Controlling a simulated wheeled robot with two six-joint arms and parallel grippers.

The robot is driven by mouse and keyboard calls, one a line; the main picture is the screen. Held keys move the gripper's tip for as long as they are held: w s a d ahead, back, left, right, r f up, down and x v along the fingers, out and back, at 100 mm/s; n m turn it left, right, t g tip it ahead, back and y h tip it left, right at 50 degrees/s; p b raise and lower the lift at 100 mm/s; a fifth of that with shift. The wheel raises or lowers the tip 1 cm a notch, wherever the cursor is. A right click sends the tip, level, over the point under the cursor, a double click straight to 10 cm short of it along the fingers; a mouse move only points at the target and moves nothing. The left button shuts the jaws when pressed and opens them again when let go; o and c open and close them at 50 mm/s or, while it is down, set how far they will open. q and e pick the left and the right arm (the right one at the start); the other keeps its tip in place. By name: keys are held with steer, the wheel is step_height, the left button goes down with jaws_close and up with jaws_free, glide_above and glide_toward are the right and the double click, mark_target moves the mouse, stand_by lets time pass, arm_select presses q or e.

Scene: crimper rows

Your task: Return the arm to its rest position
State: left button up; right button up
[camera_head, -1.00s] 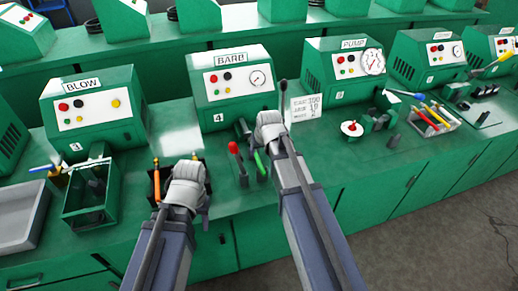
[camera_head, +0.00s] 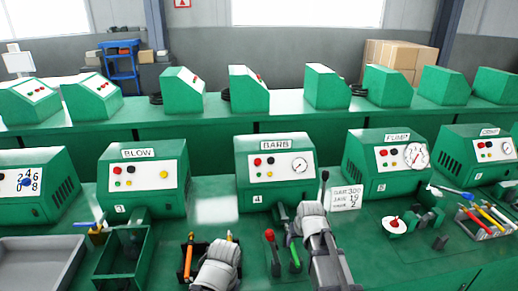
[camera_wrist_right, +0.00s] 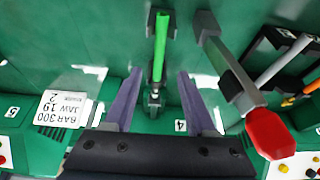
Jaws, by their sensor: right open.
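My right gripper (camera_head: 311,212) is in front of the BARB machine (camera_head: 276,172), to the right of a red-knobbed lever (camera_head: 270,236). In the wrist view my right gripper (camera_wrist_right: 160,100) has its two purple fingers apart with nothing held. A green handle (camera_wrist_right: 160,45) shows beyond and between them, and the red knob (camera_wrist_right: 270,133) is at the right.
A dark upright lever (camera_head: 322,188) and a white card (camera_head: 346,198) are close to my right gripper. A green open box (camera_head: 124,255) and grey tray (camera_head: 40,262) are at left.

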steer(key=s+a+f+g, duration=0.1)
steer(key=s+a+g, duration=0.25)
steer(key=s, duration=1.25)
steer(key=s+a+n+g+h, duration=0.1)
steer(key=s+a+n, duration=0.2)
steer(key=a, duration=0.6)
steer(key=shift+s+a+f+h, duration=0.15)
steer(key=shift+s+a+h, duration=0.2)
steer(key=shift+s, duration=0.3)
